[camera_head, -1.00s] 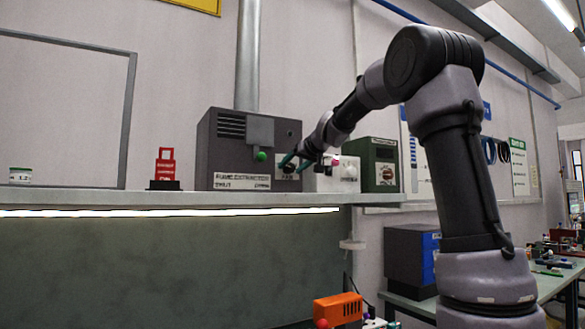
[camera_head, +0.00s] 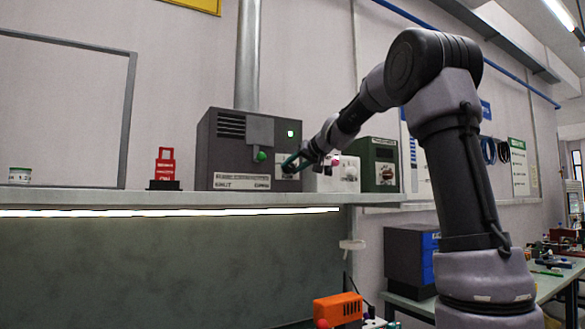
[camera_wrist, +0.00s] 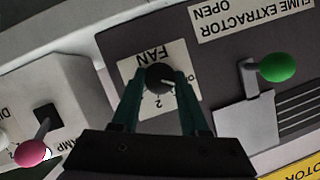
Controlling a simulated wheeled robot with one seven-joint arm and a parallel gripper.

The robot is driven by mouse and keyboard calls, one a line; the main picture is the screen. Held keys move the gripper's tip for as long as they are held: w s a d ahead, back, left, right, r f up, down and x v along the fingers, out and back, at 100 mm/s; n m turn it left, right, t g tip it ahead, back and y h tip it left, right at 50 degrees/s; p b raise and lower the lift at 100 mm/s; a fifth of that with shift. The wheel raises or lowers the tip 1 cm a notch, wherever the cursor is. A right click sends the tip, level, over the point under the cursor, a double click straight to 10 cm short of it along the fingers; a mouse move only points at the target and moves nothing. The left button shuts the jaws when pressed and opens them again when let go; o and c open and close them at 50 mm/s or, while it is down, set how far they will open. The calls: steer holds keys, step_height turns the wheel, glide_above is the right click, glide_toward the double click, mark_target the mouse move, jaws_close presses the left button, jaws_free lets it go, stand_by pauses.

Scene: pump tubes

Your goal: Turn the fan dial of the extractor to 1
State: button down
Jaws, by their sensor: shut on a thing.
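The grey extractor (camera_head: 225,155) stands on the shelf in the head view, with a lit green lamp (camera_head: 291,134) on its front. In the wrist view its panel appears upside down. The small round black fan dial (camera_wrist: 158,77) sits on a white plate marked FAN, with a 2 visible. Its pale pointer mark slants toward the picture's lower right; a 1 cannot be made out. My gripper (camera_wrist: 158,82) is shut on the dial, one green finger on each side. In the head view my gripper (camera_head: 291,164) covers most of the dial.
A lever with a green knob (camera_wrist: 277,67) is beside the dial on the same panel. A white box (camera_head: 325,180) with a pink knob (camera_wrist: 33,152) stands close on the other side. A green box (camera_head: 365,155) is further right, a red sign (camera_head: 165,168) left.

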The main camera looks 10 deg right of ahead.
steer(key=m+y, duration=0.1)
steer(key=m, duration=0.1)
steer(key=m+y, duration=0.1)
steer(key=m, duration=0.1)
steer(key=shift+d+f+m+y, duration=0.1)
steer(key=shift+f+m+y, duration=0.05)
steer(key=shift+m+y, duration=0.15)
stand_by(0.5)
steer(key=shift+c, duration=2.1)
jaws_free()
steer(key=v, duration=1)
steer(key=shift+s+d, duration=0.3)
